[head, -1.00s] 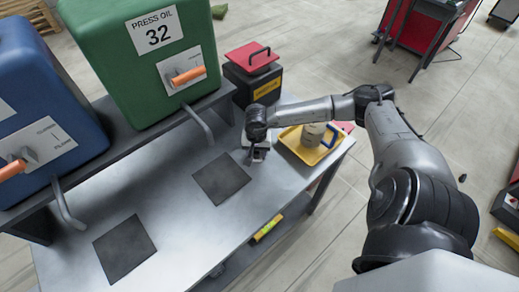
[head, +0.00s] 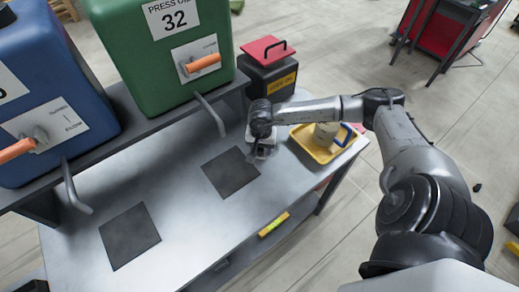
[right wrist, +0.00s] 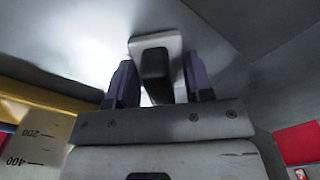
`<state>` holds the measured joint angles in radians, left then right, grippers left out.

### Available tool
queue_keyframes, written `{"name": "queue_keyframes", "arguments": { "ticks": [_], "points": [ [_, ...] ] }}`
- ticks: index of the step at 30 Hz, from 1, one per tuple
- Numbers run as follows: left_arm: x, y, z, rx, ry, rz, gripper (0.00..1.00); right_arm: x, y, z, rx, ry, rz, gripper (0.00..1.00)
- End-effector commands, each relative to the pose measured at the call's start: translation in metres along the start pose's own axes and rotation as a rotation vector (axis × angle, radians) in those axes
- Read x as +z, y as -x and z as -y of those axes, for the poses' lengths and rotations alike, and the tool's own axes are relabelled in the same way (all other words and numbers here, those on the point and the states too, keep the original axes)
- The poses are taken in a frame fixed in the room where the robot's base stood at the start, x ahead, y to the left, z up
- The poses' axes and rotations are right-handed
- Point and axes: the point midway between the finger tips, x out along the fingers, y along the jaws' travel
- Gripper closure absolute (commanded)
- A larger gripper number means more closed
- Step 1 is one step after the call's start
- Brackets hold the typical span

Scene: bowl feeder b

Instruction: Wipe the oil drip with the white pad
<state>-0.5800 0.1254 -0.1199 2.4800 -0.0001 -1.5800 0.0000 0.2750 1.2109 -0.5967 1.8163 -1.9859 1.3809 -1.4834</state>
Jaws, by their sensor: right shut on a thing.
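The white pad (right wrist: 172,42) has a dark handle (right wrist: 154,66), which sits between the fingers of my right gripper in the right wrist view. My right gripper (head: 262,152) is shut on the handle, low over the metal bench (head: 190,165), just right of the far dark square mat (head: 230,172). In the head view the gripper mostly hides the pad. I cannot tell if the pad touches the bench. I cannot pick out the oil drip in either view. My left gripper is not in view.
A yellow tray (head: 303,143) holding a measuring jug (head: 324,135) stands close right of the gripper. A used-oil can (head: 267,78) stands behind. Green (head: 165,75) and blue (head: 50,100) oil tanks with spouts line the back. The near mat (head: 130,236) is bare.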

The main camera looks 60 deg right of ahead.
Motion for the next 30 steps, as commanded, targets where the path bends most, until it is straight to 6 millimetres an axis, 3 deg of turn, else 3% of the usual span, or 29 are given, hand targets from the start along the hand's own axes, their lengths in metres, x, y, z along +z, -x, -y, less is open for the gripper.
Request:
{"name": "queue_keyframes", "arguments": {
  "ticks": [30],
  "points": [
    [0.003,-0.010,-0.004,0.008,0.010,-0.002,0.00,-0.041,-0.001,-0.041,-0.001,-0.001,-0.001,0.72]
  ]
}}
